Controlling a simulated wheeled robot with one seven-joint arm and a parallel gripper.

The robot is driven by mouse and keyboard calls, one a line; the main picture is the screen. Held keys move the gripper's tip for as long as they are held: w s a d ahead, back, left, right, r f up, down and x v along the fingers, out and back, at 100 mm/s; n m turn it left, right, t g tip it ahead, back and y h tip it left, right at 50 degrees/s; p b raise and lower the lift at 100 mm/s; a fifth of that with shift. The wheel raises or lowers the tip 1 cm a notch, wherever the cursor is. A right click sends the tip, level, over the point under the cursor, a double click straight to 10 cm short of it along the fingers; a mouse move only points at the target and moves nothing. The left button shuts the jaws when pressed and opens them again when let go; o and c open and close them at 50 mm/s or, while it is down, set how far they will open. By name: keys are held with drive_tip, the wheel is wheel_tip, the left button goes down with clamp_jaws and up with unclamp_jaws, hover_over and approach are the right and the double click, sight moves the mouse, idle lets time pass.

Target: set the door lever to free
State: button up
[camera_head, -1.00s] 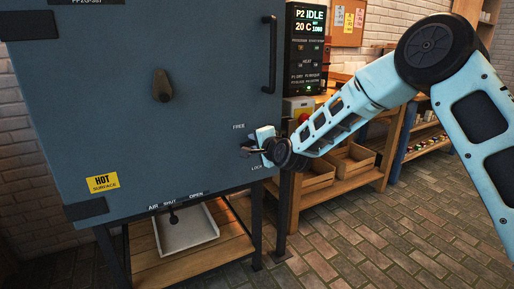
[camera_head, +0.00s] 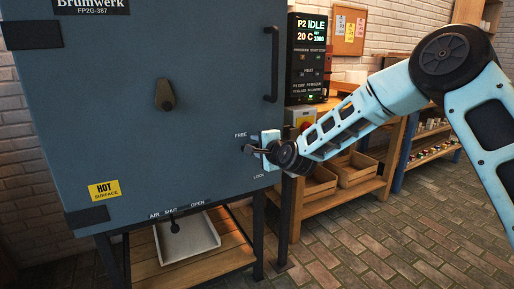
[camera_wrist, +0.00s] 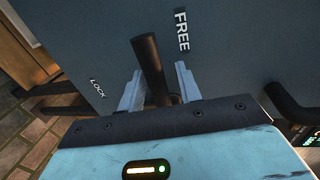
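The door lever (camera_wrist: 150,62) is a dark bar on the blue kiln door. In the wrist view it stands between my gripper's two grey fingers (camera_wrist: 160,88), with a gap visible on the right finger's side. My gripper appears open around it; contact with the left finger is unclear. The FREE label (camera_wrist: 181,30) is beyond the right finger and the LOCK label (camera_wrist: 97,88) beyond the left. In the head view the lever (camera_head: 249,149) points left, just below the FREE label (camera_head: 240,135) and above the LOCK label (camera_head: 258,177). My gripper (camera_head: 266,147) partly hides its pivot.
A control panel (camera_head: 308,55) stands to the right. A bench with wooden crates (camera_head: 357,170) is behind my arm. Brick floor is clear at lower right.

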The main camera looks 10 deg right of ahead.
drive_tip(key=shift+s, duration=0.1)
drive_tip(key=p+v, duration=0.1)
drive_tip(key=v, duration=1.6)
drive_tip(key=shift+d, duration=0.1)
drive_tip(key=s+a+f+n+g, duration=0.35)
drive_tip(key=s+n, duration=0.25)
drive_tip(key=s, duration=0.2)
drive_tip(key=s+a+f+n+g, duration=0.3)
drive_tip(key=s+a+n+g, duration=0.25)
drive_tip(key=s, duration=0.25)
drive_tip(key=s+d+n+g+h, duration=0.25)
drive_tip(key=s+n, duration=0.25)
drive_tip(key=s, duration=0.5)
drive_tip(key=s+d+n+g+h, duration=0.25)
drive_tip(key=s+n, duration=0.35)
drive_tip(key=s, duration=0.3)
wheel_tip(320, 180, up, 19)
drive_tip(key=g+p, duration=0.1)
drive_tip(key=p, duration=1.8)
drive_tip(key=shift+s+a+y, duration=0.2)
drive_tip(key=shift+a+y, duration=0.05)
drive_tip(key=shift+y, duration=0.15)
